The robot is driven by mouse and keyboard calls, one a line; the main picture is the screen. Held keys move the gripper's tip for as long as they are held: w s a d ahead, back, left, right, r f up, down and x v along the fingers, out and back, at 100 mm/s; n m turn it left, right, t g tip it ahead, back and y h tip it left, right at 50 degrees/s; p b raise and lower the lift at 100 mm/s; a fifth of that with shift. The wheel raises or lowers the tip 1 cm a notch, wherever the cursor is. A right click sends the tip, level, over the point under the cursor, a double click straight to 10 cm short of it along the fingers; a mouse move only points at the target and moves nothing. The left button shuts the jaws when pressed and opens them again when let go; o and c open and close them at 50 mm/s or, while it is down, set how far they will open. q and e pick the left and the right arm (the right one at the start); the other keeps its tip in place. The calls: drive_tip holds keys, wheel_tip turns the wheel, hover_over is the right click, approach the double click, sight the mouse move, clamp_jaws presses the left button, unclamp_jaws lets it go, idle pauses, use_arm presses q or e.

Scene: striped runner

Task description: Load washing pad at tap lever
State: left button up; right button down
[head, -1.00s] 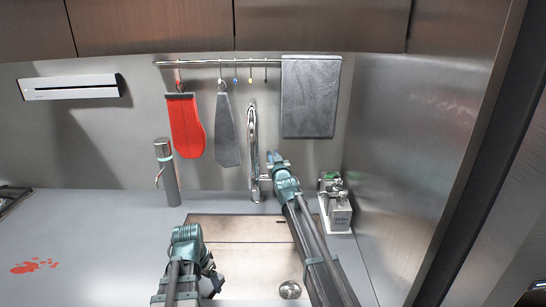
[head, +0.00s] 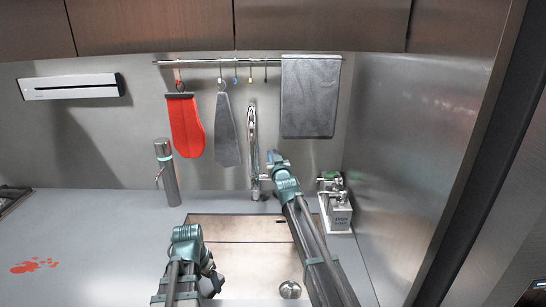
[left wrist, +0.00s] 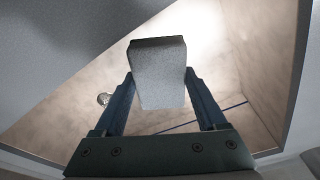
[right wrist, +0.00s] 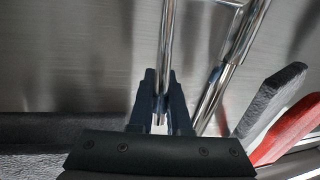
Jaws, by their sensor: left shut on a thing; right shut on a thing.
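The washing pad (left wrist: 158,72) is a pale grey block. My left gripper (left wrist: 160,95) is shut on it over the sink, as the left wrist view shows. In the head view my left gripper (head: 208,275) hangs at the sink's left front edge, with the pad mostly hidden. The chrome tap (head: 253,150) rises behind the sink. My right gripper (head: 274,160) is at the tap's right side. In the right wrist view my right gripper (right wrist: 160,85) is shut on the thin chrome tap lever (right wrist: 167,40). The tap's pipe (right wrist: 238,55) stands beside it. I see no water.
The sink (head: 255,227) has a drain (head: 290,290). A bottle dispenser (head: 167,172) stands left of it, a small metal caddy (head: 337,212) right. A red mitt (head: 186,125), a grey cloth (head: 227,130) and a towel (head: 308,97) hang above. A red spill (head: 34,266) marks the left counter.

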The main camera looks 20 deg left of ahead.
sight(209, 289)
use_arm(q)
wheel_tip(209, 289, down, 3)
drive_tip(key=shift+r+b, duration=0.2)
drive_tip(key=shift+b, duration=0.85)
use_arm(e)
drive_tip(key=shift+s+d+f+t, duration=0.1)
drive_tip(key=shift+s+f+t, duration=0.25)
drive_tip(key=shift+s+t, duration=0.15)
use_arm(q)
drive_tip(key=shift+f+b, duration=0.5)
use_arm(e)
drive_tip(key=shift+s+d+r+t+y, duration=0.1)
drive_tip(key=shift+s+r+t+y, duration=0.2)
drive_tip(key=shift+y, duration=0.1)
use_arm(q)
drive_tip(key=shift+r, duration=0.1)
use_arm(e)
drive_tip(key=c, duration=0.9)
unclamp_jaws()
drive_tip(key=shift+o, duration=0.2)
use_arm(q)
wheel_tip(209, 289, down, 2)
drive_tip(key=shift+b, duration=0.9)
use_arm(e)
drive_tip(key=v, duration=1.2)
